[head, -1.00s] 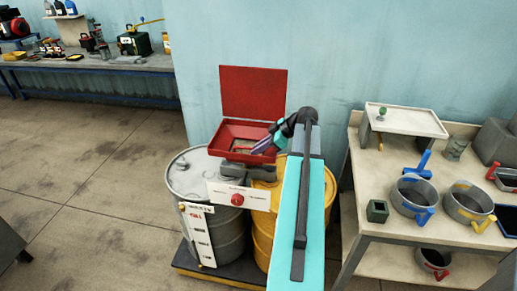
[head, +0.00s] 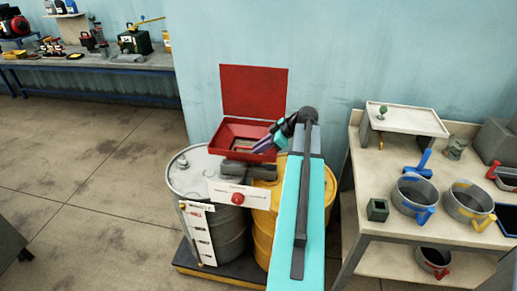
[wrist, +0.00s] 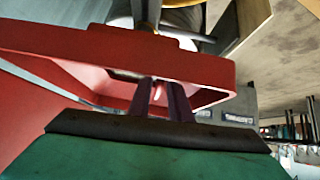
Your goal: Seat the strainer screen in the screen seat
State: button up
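The red open-topped box (head: 226,133), with its lid raised behind it, sits over the drums. It also shows large in the wrist view (wrist: 205,68). My gripper (head: 257,151) reaches into the box from the right. In the wrist view, the two dark purple fingers (wrist: 159,84) stand close together at the box opening, with a narrow gap between them. A small pale pinkish piece shows in that gap; I cannot tell whether the fingers touch it. A small greyish-tan patch (head: 243,146) shows inside the box, left of the fingers. I cannot clearly make out the strainer screen or its seat.
A grey drum (head: 228,240) and a yellow drum (head: 262,240) stand under the box. A white panel with a red knob (head: 237,198) is in front. A table at right holds two pots (head: 414,196) and a small raised shelf (head: 403,121). The floor at left is clear.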

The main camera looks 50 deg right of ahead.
jog(key=b+v, duration=0.2)
jog(key=v, duration=1)
jog(key=shift+b, duration=0.4)
jog(key=shift+s, duration=0.1)
